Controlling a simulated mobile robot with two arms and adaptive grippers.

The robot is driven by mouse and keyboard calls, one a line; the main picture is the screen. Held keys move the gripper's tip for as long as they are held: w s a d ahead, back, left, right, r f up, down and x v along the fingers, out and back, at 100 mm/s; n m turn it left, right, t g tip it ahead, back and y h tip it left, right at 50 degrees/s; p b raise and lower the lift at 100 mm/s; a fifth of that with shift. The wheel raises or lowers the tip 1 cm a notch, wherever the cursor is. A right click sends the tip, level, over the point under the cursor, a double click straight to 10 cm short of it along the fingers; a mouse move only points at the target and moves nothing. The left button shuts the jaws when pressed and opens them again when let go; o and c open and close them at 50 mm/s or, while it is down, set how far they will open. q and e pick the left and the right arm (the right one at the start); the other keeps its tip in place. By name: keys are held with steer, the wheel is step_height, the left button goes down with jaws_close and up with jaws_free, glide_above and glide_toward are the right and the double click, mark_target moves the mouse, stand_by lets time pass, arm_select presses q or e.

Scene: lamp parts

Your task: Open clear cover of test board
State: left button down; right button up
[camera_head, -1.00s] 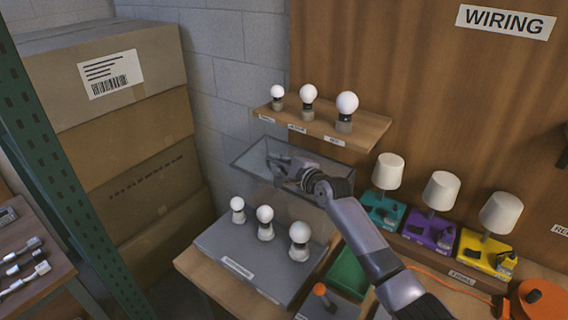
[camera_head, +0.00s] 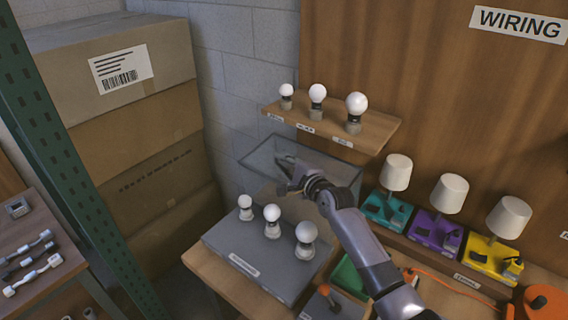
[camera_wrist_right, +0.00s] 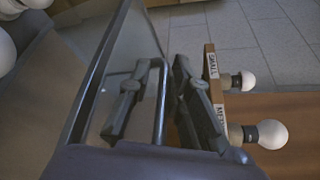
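The test board (camera_head: 225,240) is a grey slab on the bench with three white bulbs standing on it. Its clear cover (camera_head: 258,150) is a transparent box with a dark rim, raised and tilted up behind the bulbs, below the wooden shelf. My right gripper (camera_head: 284,170) is at the cover, its arm coming in from the lower right. In the right wrist view, the two fingers (camera_wrist_right: 164,75) stand apart on either side of the cover's thin rim (camera_wrist_right: 161,115), with narrow gaps beside it. My left gripper is not in view.
A wooden shelf (camera_head: 375,138) with three bulbs is just above the cover. Three lamps on teal, purple and yellow bases (camera_head: 490,258) stand at right. Stacked cardboard boxes (camera_head: 130,140) and a green rack post (camera_head: 75,190) are at left.

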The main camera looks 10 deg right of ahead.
steer(key=v, duration=1.2)
stand_by(0.4)
